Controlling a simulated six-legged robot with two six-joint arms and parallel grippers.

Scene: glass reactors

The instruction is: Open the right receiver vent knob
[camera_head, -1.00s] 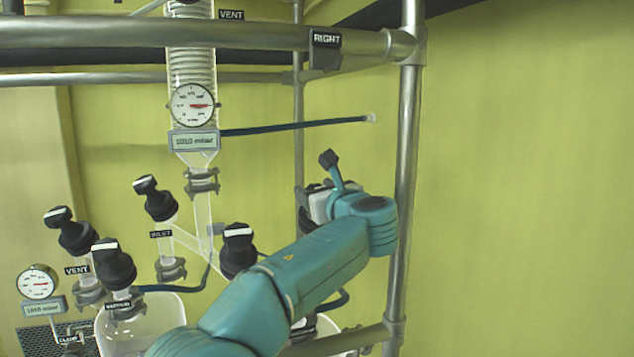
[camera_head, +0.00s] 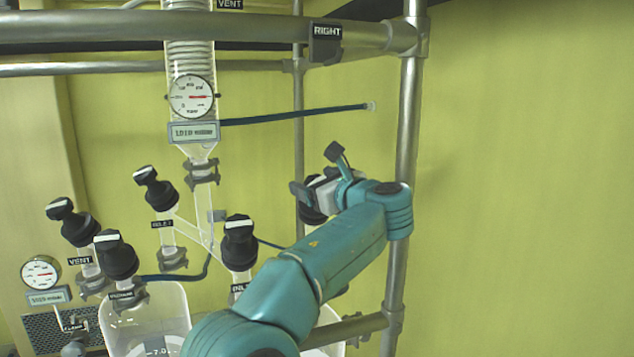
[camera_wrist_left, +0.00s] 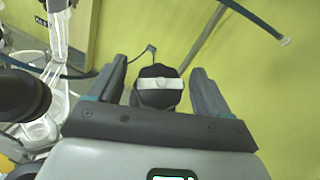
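A black knob with a white bar across its top (camera_wrist_left: 158,92) stands between the fingers of my left gripper (camera_wrist_left: 156,80) in the left wrist view. The fingers are open, one on each side of the knob, with gaps showing. My right gripper is not in view.
Several other black knobs stand left of my arm, including the inlet knob (camera_head: 240,238) and the vent knob (camera_head: 74,224). A glass column with a round gauge (camera_head: 191,97) is behind. A steel post (camera_head: 404,130) stands close beside my wrist. A blue hose (camera_head: 290,115) ends free above.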

